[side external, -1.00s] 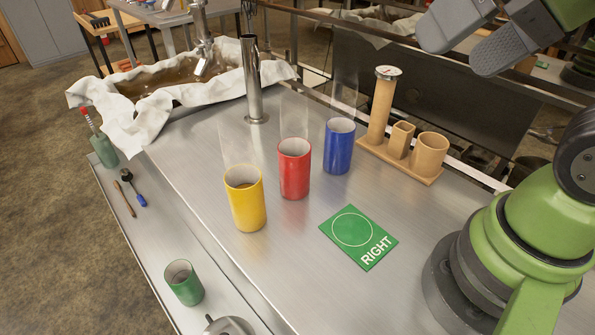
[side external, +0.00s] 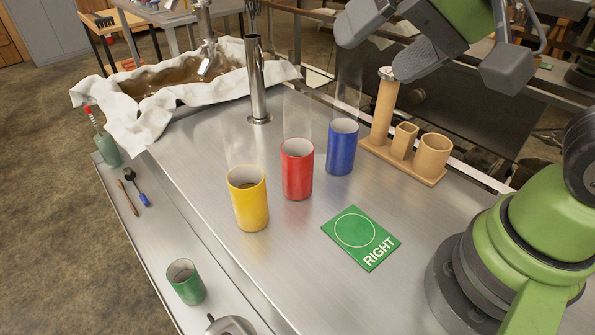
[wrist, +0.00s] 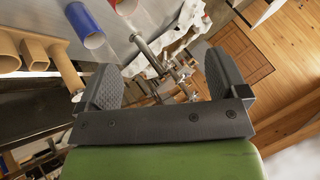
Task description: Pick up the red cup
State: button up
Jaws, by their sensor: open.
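The red cup (side external: 297,172) stands upright on the metal counter, between a yellow cup (side external: 248,203) and a blue cup (side external: 341,150). In the side view my gripper (side external: 382,50) is high at the upper right, above and behind the cups and well apart from the red one. Its two grey fingers are spread, with nothing between them. In the wrist view the gripper (wrist: 163,82) also shows open and empty. The blue cup (wrist: 83,28) is at the upper left there, and a small part of the red cup (wrist: 124,6) shows at the top edge.
A wooden holder (side external: 433,157) with a tall tube stands right of the blue cup. A green mat marked RIGHT (side external: 360,238) lies in front. A metal pipe (side external: 257,90) stands behind the cups. A green cup (side external: 186,283) is on the lower shelf. Clear panels rise behind the cups.

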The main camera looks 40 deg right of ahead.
jog(key=w+a+f+m, duration=0.2)
jog(key=w+a+f, duration=0.1)
jog(key=w+f, duration=0.15)
jog(key=n+t+h, duration=0.2)
jog(key=t+h, duration=0.3)
jog(key=h, duration=0.4)
send_near(303, 157)
jog(key=x, duration=0.3)
jog(key=shift+n, duration=0.4)
jog(key=shift+x, duration=5.1)
jog(key=shift+f, duration=0.15)
jog(key=c, duration=1.2)
jog(key=shift+t, duration=0.3)
